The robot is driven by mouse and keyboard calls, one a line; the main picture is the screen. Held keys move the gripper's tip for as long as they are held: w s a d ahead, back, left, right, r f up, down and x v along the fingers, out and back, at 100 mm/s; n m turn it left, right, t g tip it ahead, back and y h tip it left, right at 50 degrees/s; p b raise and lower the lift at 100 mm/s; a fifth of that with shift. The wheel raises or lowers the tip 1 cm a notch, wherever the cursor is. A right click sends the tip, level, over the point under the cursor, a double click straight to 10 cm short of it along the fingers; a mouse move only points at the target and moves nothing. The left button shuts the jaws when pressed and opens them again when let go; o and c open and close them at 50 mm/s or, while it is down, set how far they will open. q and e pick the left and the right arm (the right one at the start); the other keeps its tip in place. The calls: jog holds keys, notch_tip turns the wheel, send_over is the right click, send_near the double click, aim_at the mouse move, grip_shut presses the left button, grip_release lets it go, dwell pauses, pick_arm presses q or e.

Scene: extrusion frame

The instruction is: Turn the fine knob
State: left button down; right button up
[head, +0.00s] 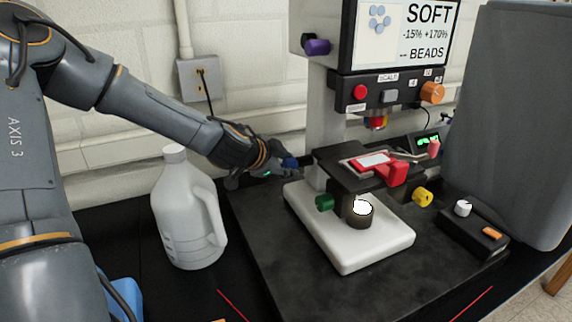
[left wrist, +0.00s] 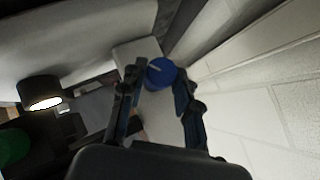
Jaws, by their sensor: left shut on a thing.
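A blue knob (head: 290,162) sits on the left side of the microscope-like instrument, beside its black stage (head: 335,160). No label reading "fine" can be made out on it. My left gripper (head: 284,168) reaches in from the left and is shut on this knob. In the left wrist view the blue knob (left wrist: 161,72), with a pale line on its face, is between the two fingertips (left wrist: 160,85). The knob's far side and shaft are hidden. My right gripper is in neither view.
A white jug (head: 188,215) stands below my left forearm. A purple knob (head: 317,46) is higher up. The white brick wall (head: 260,60) is close behind.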

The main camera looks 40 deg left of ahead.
pick_arm(q)
jog(key=c, duration=1)
grip_release()
jog(key=shift+s+r, duration=0.1)
jog(key=v, duration=1.1)
jog(key=shift+s+r, duration=0.15)
jog(key=shift+s, duration=0.2)
